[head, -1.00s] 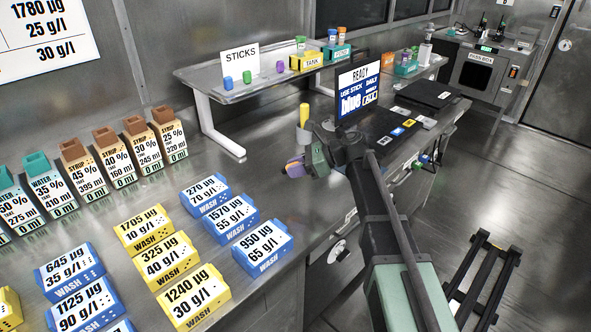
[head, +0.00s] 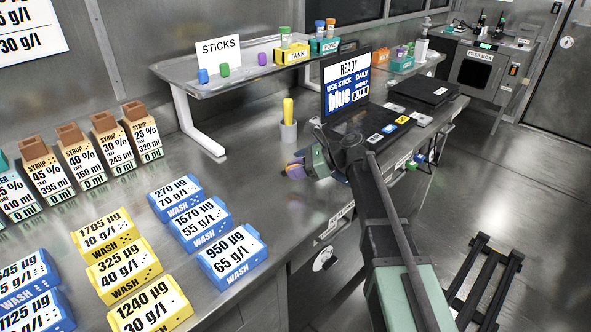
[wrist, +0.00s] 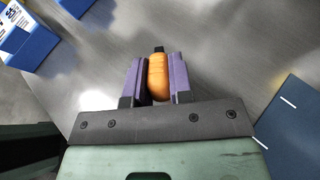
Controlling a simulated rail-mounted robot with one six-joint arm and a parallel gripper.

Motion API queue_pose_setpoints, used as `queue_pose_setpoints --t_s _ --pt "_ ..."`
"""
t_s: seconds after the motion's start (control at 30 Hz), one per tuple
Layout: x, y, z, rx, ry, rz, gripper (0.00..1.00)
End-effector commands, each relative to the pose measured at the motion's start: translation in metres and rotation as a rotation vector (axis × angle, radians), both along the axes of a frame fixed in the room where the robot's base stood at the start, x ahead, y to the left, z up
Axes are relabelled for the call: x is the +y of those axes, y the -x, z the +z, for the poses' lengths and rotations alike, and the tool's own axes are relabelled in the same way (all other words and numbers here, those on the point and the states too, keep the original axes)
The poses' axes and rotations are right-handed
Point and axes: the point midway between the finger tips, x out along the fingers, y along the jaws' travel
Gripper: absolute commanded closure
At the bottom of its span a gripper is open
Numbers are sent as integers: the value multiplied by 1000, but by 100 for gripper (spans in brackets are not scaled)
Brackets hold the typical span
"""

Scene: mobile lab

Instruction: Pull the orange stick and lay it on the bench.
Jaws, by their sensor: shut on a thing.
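An orange stick (wrist: 158,76) with a dark tip is between the two purple fingers of my gripper (wrist: 157,82) in the wrist view. The fingers are shut on it. In the head view my gripper (head: 293,170) is over the grey metal bench (head: 225,155), in front of the open laptop (head: 346,84). The stick is mostly hidden there by the fingers. The wrist view shows bare bench metal (wrist: 215,45) around the fingertips. I cannot tell how high the stick is above the bench.
Blue wash blocks (head: 232,254) and yellow wash blocks (head: 124,267) are at the left front. A raised shelf (head: 215,88) marked STICKS stands behind. Bare bench lies between blocks and shelf.

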Motion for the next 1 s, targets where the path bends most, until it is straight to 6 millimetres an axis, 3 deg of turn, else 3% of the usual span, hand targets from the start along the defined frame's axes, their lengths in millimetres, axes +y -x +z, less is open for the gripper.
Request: queue_pose_setpoints --t_s 0.03,0.13,0.47,0.5,0.67,1.0 --pt "0 0 -15 0 0 0 100" --pt "0 0 -24 0 0 0 100" --pt "0 0 -24 0 0 0 100" --pt "0 0 -24 0 0 0 75" --pt "0 0 -24 0 0 0 51" --pt "-5 0 -21 0 0 -1 50"
